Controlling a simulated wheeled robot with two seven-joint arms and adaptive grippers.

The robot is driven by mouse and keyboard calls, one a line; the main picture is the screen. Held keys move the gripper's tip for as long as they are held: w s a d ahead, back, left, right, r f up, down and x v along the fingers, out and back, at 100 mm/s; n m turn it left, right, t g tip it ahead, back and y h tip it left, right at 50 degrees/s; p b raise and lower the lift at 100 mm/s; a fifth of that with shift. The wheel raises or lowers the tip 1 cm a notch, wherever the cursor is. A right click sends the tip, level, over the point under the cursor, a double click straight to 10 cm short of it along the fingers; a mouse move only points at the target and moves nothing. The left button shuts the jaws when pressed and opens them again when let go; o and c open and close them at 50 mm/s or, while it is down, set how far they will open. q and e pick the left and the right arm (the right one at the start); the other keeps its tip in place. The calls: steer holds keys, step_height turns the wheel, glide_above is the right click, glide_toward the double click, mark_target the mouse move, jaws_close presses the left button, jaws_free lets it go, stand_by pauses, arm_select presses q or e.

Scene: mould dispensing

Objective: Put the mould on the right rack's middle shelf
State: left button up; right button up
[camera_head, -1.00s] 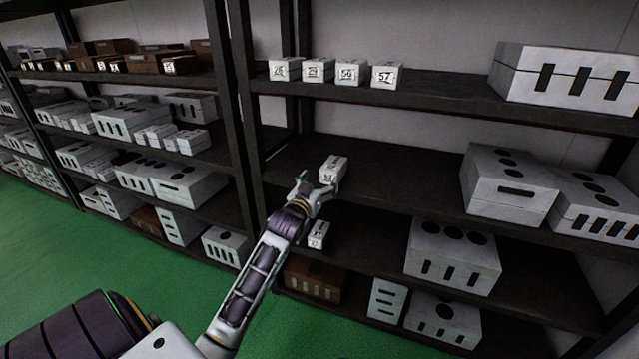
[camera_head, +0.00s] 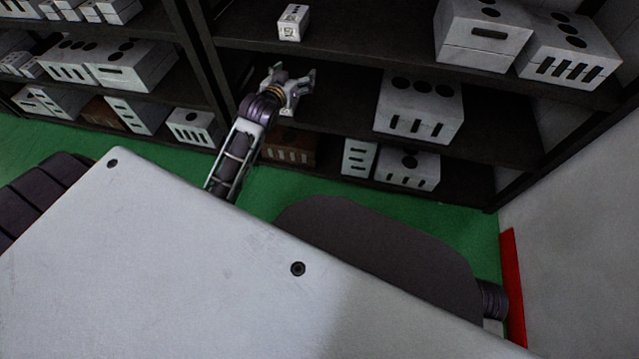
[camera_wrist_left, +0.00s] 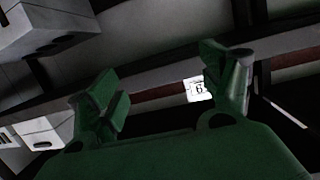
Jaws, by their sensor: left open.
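A small white numbered mould (camera_head: 292,24) stands near the front edge of the right rack's middle shelf (camera_head: 350,48). My left gripper (camera_head: 304,84) is open and empty. It is apart from this mould, below it in the head view and in front of the lower shelf. In the left wrist view my gripper's two fingers (camera_wrist_left: 168,88) are spread wide with nothing between them. A small white numbered block (camera_wrist_left: 199,89) shows beyond the right finger, partly hidden by it; I cannot tell if it is the same mould. My right gripper is not in view.
Larger white moulds (camera_head: 485,36) stand at the right of the middle shelf. Another large mould (camera_head: 420,106) stands on the shelf below. A rack upright (camera_head: 196,62) is left of my arm. My own white body panel covers the foreground.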

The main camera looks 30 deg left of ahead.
arm_select(q)
steer(key=s+d+f+m+g+h, duration=0.25)
steer(key=s+d+f+g, duration=0.25)
steer(key=s+d+f, duration=0.8)
steer(key=s+d+f+m+g+h, duration=0.1)
steer(key=s+d+f+g, duration=0.2)
steer(key=s, duration=0.4)
steer(key=s+d+f+g+h, duration=0.1)
steer(key=s+d+f+g, duration=0.1)
steer(key=s+d+f, duration=0.3)
steer(key=s+d, duration=0.1)
steer(key=s, duration=0.2)
steer(key=shift+s+d+f+m+g, duration=0.15)
steer(key=shift+s+d+m+g, duration=0.15)
steer(key=shift+d+m+g, duration=0.1)
steer(key=shift+w+h, duration=0.1)
steer(key=shift+h, duration=0.15)
